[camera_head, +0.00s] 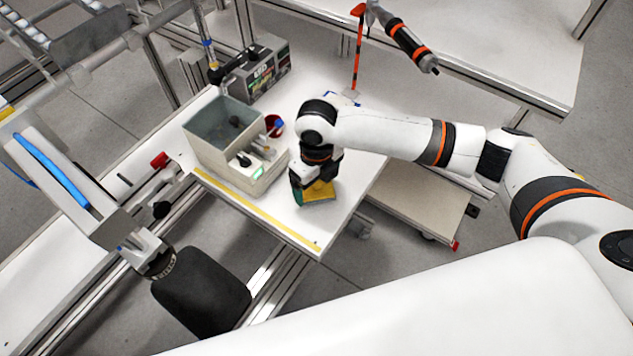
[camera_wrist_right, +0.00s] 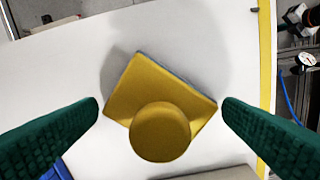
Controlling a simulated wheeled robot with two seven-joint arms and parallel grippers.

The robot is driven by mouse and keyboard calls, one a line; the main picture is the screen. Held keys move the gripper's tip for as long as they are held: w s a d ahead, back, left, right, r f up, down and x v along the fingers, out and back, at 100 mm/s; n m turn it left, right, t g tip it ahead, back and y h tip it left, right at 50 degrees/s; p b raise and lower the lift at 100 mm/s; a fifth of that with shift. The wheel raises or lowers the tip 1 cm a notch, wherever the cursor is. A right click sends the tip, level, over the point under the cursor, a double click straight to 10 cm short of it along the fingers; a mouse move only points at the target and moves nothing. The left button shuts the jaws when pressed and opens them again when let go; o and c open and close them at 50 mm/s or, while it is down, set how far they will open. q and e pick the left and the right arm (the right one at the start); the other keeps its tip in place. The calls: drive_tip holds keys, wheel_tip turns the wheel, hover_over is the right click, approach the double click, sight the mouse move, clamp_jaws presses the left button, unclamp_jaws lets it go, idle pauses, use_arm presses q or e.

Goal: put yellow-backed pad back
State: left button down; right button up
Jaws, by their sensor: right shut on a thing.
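The yellow-backed pad (camera_wrist_right: 150,91) shows in the right wrist view as a yellow square plate with a round yellow knob and a thin bluish edge. It lies between the two green fingers of my right gripper (camera_wrist_right: 160,102), which is shut on it. In the head view the pad (camera_head: 320,190) is at the front part of the white table, below my right gripper (camera_head: 308,195), partly hidden by it. A shadow surrounds the pad; I cannot tell if it touches the table. My left gripper is not in view.
A grey bin (camera_head: 222,125) with a lighter open box (camera_head: 262,180) in front stands left of my right gripper. A red cup (camera_head: 274,126) and a dark device (camera_head: 262,78) are behind. A yellow strip (camera_head: 250,208) runs along the white table's (camera_head: 330,218) front edge.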

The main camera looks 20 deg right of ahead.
drive_tip(key=shift+f, duration=0.6)
drive_tip(key=o, duration=0.6)
drive_tip(key=shift+o, duration=0.2)
wheel_tip(320, 180, up, 12)
drive_tip(key=shift+r+b, duration=0.1)
drive_tip(key=shift+b, duration=0.5)
